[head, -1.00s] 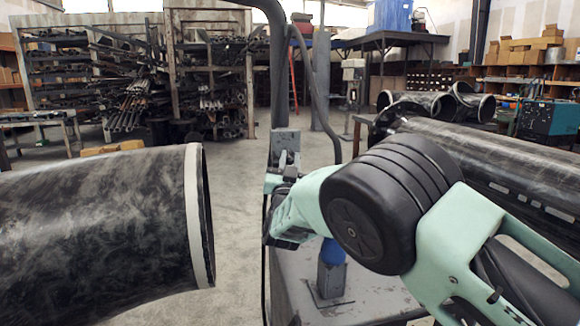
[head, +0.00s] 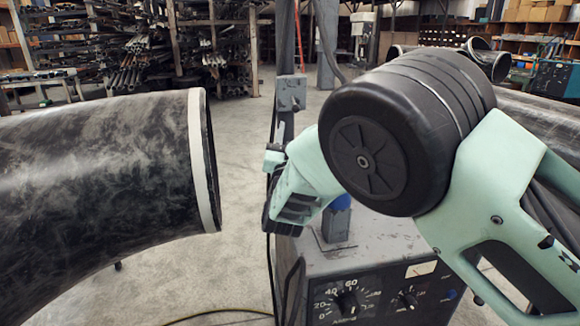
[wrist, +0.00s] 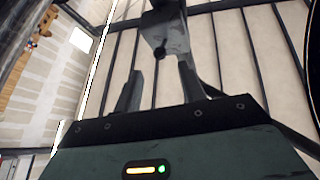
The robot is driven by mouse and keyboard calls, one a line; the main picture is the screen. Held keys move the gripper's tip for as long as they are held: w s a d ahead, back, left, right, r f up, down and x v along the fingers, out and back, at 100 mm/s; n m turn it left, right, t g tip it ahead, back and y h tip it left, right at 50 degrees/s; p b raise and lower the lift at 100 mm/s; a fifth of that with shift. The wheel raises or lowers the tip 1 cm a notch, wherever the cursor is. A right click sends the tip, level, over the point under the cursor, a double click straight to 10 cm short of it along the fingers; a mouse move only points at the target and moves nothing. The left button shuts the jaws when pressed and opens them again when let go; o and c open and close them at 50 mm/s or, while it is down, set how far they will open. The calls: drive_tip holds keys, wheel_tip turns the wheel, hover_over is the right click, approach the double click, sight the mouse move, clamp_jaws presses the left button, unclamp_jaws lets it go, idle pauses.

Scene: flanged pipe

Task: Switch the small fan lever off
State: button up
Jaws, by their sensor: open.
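In the wrist view my gripper (wrist: 159,68) is open, with its two grey fingers apart and nothing held between them. A grey metal bracket or housing (wrist: 165,28) with a small dark round knob (wrist: 158,51) shows just beyond the fingertips. I cannot tell whether this is the fan lever, or whether a finger touches it. In the head view my gripper is by the post, partly hidden by my arm. A grey box (head: 292,92) is fixed to that post just above it. No small fan lever can be clearly made out.
A grey welding machine (head: 385,243) with dials (head: 347,303) stands below my arm. A large black pipe (head: 100,170) with a pale rim fills the left. Racks of metal stock (head: 190,50) stand behind. Clear floor (head: 240,200) lies between pipe and machine.

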drive_tip(key=b+v, duration=0.1)
drive_tip(key=v, duration=0.7)
drive_tip(key=shift+s, duration=0.25)
drive_tip(key=shift+f, duration=0.1)
